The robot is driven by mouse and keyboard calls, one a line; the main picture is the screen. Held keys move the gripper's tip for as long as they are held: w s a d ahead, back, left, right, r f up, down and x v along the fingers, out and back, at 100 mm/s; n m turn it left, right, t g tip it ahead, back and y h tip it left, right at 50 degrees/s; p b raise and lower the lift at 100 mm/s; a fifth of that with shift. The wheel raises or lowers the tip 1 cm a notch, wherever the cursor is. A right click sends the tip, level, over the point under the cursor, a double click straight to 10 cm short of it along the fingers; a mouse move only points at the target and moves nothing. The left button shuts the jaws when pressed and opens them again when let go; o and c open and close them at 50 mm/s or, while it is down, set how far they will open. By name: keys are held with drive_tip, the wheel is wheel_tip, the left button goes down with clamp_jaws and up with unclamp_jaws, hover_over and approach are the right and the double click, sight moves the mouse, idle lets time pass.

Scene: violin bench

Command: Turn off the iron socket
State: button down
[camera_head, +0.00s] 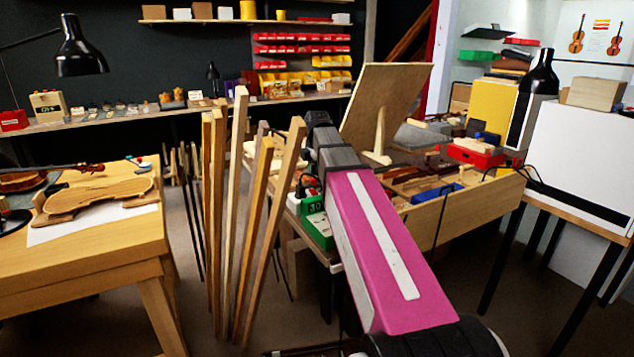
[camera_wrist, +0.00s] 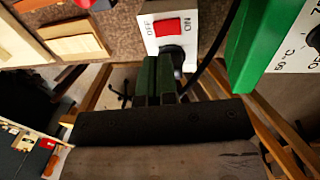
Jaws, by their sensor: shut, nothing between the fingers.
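In the wrist view the iron socket (camera_wrist: 149,40) is a white plate marked OFF on its left and ON on its right. Its red rocker switch (camera_wrist: 168,27) lies between the two words; which side is pressed in I cannot tell. A black plug (camera_wrist: 175,53) with a black cable sits in the socket just below the switch. My gripper (camera_wrist: 158,62) is shut and empty, its fingertips close to the socket's lower edge, below the switch. Whether they touch it I cannot tell. In the head view my arm hides the gripper.
A green box (camera_wrist: 248,45) with a temperature scale stands right of the socket; it also shows in the head view (camera_head: 317,228). Wooden strips (camera_head: 240,190) stand upright left of my arm. A workbench (camera_head: 440,220) with tools lies behind it.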

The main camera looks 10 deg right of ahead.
sight(313, 189)
wheel_tip(313, 189, up, 7)
drive_tip(key=shift+s+r, duration=0.2)
drive_tip(key=shift+d, duration=0.2)
idle(0.4)
drive_tip(key=shift+s, duration=0.1)
drive_tip(key=f, duration=0.4)
drive_tip(key=w+f, duration=0.1)
drive_tip(key=f, duration=0.8)
drive_tip(key=shift+w+a, duration=0.25)
drive_tip(key=shift+w, duration=0.05)
drive_tip(key=shift+f, duration=0.4)
